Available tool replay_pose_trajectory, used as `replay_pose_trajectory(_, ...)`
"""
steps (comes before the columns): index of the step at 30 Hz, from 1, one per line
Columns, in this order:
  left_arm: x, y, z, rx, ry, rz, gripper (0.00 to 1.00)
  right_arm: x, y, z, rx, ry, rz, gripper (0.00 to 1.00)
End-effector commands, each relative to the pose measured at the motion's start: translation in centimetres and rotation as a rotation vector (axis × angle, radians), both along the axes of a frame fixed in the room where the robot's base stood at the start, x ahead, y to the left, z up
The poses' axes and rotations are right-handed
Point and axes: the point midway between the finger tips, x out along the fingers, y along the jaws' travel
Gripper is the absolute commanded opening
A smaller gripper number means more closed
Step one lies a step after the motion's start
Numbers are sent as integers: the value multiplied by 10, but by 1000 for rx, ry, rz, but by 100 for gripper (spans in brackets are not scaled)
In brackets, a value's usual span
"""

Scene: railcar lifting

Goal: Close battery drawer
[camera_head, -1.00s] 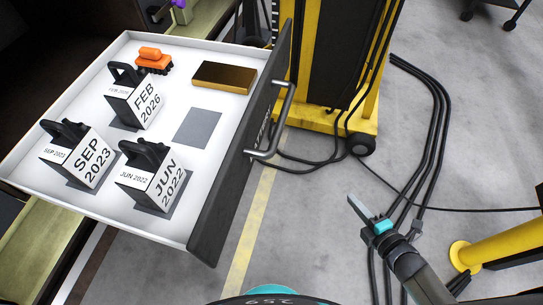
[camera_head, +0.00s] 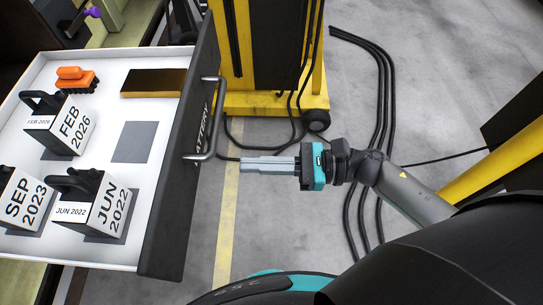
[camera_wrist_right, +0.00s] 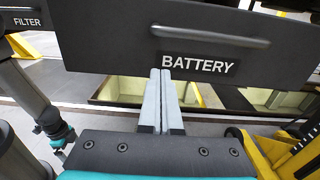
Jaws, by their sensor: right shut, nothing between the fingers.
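The battery drawer (camera_head: 177,190) is pulled open at the left of the head view, with a dark front and a grey bar handle (camera_head: 207,118). In the right wrist view its front carries the word BATTERY (camera_wrist_right: 198,64) below the handle. My right gripper (camera_head: 244,164) is shut and empty, with its fingers pointing left at the drawer front, close to the handle's lower end. In the right wrist view the fingertips (camera_wrist_right: 160,72) overlap the lower front beside the lettering; I cannot tell whether they touch.
Inside the drawer are several dated black-and-white batteries (camera_head: 70,125), an orange brush (camera_head: 76,79) and a brown-gold block (camera_head: 153,83). A yellow machine (camera_head: 270,105) stands behind. Black cables (camera_head: 385,100) lie on the floor. A FILTER drawer (camera_wrist_right: 26,18) is alongside.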

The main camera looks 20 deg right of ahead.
Motion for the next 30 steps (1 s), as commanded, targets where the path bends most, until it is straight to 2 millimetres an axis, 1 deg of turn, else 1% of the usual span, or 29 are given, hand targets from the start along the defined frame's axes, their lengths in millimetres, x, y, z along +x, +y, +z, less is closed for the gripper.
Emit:
replay_pose_trajectory(1,0,0,7,0,0,0,100,5,12,4,4,-1,-2,0)
replay_pose_trajectory(6,0,0,17,0,1,0,100,15,46,4,4,1,-1,0)
replay_pose_trajectory(9,0,0,23,0,1,0,100,20,61,3,3,2,-3,0)
replay_pose_trajectory(12,0,0,26,0,1,0,100,24,71,2,3,3,-3,0)
replay_pose_trajectory(18,0,0,28,0,1,0,100,27,80,0,1,2,-3,0)
replay_pose_trajectory(30,-1,0,27,0,1,0,100,27,81,-1,1,3,-3,0)
